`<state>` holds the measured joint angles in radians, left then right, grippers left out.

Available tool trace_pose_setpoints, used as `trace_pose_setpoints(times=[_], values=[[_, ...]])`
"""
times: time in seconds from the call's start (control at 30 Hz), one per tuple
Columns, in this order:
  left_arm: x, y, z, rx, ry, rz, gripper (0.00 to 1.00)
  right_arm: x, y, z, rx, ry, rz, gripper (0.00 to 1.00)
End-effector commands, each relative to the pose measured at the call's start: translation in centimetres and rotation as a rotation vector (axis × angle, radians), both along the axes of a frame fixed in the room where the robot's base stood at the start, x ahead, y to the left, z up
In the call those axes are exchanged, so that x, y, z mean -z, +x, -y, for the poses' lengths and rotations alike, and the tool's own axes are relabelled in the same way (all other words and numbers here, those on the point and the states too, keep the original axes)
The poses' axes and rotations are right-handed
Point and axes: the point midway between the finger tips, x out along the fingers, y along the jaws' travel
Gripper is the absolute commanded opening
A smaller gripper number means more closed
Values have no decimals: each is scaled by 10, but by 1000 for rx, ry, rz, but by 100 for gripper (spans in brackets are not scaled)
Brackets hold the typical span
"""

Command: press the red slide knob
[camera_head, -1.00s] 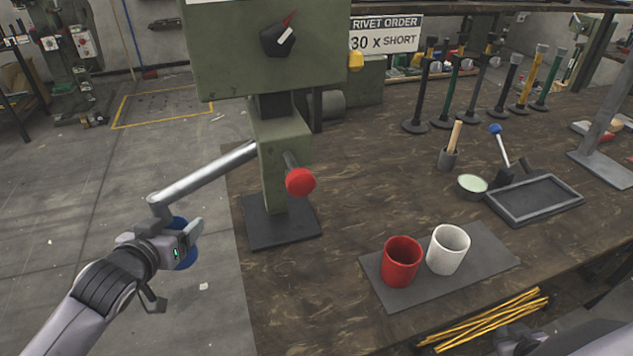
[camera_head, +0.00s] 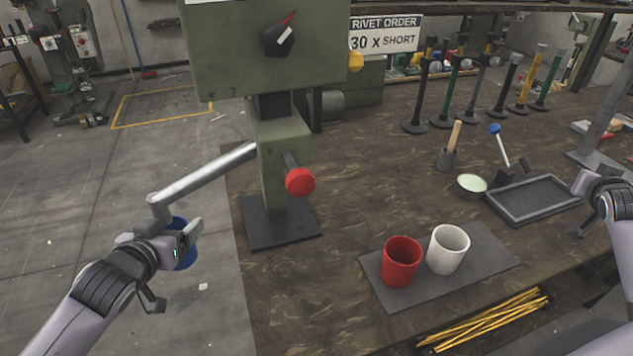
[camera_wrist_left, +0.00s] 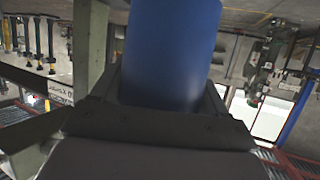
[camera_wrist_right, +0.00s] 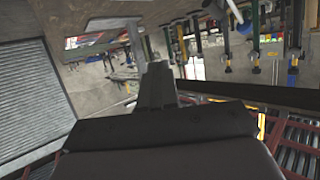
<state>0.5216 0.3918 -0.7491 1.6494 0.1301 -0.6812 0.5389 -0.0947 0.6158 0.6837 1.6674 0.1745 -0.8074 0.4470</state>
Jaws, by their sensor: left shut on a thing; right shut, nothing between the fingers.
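The red slide knob (camera_head: 300,181) sticks out from the lower column of the green press (camera_head: 285,150), facing the table. My left gripper (camera_head: 184,241) is left of the press, shut on the blue handle (camera_head: 184,256) at the end of the press's grey lever arm (camera_head: 205,182). The blue handle (camera_wrist_left: 172,50) fills the middle of the left wrist view between the fingers. My right gripper (camera_head: 583,186) is at the right edge over the table, well away from the knob. In the right wrist view its fingers (camera_wrist_right: 157,85) are together and empty.
A red cup (camera_head: 401,262) and a white cup (camera_head: 448,250) stand on a grey mat (camera_head: 485,262) in front. Yellow rods (camera_head: 487,318) lie at the near edge. A grey tray (camera_head: 535,200), a small bowl (camera_head: 471,186) and several upright tools stand right. The table between press and bowl is clear.

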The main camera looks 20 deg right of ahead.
Motion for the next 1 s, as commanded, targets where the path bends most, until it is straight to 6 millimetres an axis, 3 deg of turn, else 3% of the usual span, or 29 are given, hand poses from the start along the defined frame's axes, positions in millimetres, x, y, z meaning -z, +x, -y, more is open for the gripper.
trace_pose_setpoints(times=[0.03,0.2,0.3,0.5,0.63,0.77,1.0], values=[[0,0,0,0,0,1,44,-13,21,-17,-49,19,28,0],[-1,0,0,0,0,1,44,-52,78,-82,-224,85,88,0],[-1,0,0,0,0,1,44,-77,104,-123,-337,113,115,0],[-1,0,0,0,0,1,44,-132,139,-211,-582,138,142,0],[-1,0,0,0,0,1,44,-168,148,-272,-755,129,140,0],[0,0,0,0,0,1,44,-201,144,-335,-942,95,117,0],[0,0,0,0,0,1,44,-243,105,-443,-1287,-40,15,0]])
